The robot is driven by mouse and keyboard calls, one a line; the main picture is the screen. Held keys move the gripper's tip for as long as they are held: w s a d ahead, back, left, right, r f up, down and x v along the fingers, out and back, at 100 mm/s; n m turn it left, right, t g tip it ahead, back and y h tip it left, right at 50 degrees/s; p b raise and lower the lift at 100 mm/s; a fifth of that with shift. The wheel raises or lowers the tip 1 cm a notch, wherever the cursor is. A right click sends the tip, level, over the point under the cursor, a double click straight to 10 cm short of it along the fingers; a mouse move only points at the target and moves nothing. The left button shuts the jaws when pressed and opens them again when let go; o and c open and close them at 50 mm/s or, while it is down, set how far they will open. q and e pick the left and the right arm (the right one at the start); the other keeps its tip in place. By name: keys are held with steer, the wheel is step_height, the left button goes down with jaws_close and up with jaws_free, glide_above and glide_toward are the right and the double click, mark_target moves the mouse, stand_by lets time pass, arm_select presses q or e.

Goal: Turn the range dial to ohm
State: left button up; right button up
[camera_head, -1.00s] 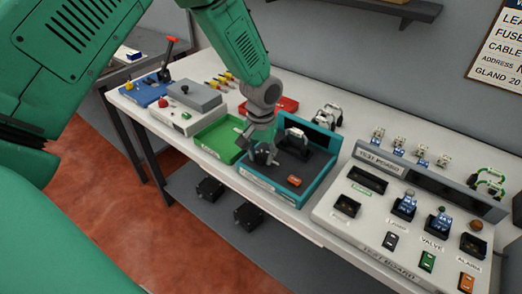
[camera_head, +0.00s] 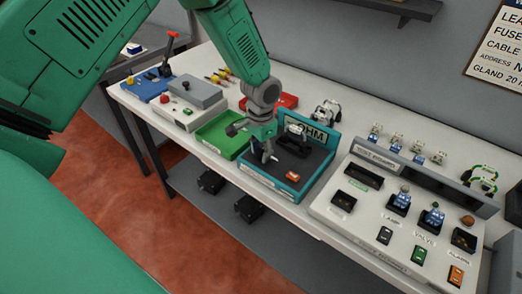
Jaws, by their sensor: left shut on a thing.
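The teal tester tray (camera_head: 262,183) sits at the middle of the bench, with a dark panel. My left gripper (camera_head: 268,154) reaches down over the left part of the panel. It is shut on the range dial, which is mostly hidden by the fingers. A small red-orange switch (camera_head: 293,177) lies to the right of the gripper on the panel. My right gripper is not in view.
A green tray (camera_head: 222,137) stands just left of the tester, with a red tray (camera_head: 287,101) behind. A grey box (camera_head: 192,97) is further left. The white test board (camera_head: 350,222) with switches and connectors stands to the right.

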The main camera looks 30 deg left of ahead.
arm_select(q)
steer(key=shift+w+r, duration=0.1)
steer(key=shift+w, duration=0.2)
steer(key=o, duration=0.9)
steer(key=shift+o, duration=1.2)
steer(key=shift+r, duration=0.1)
step_height(320, 180, up, 11)
steer(key=shift+r, duration=0.15)
steer(key=shift+w, duration=0.1)
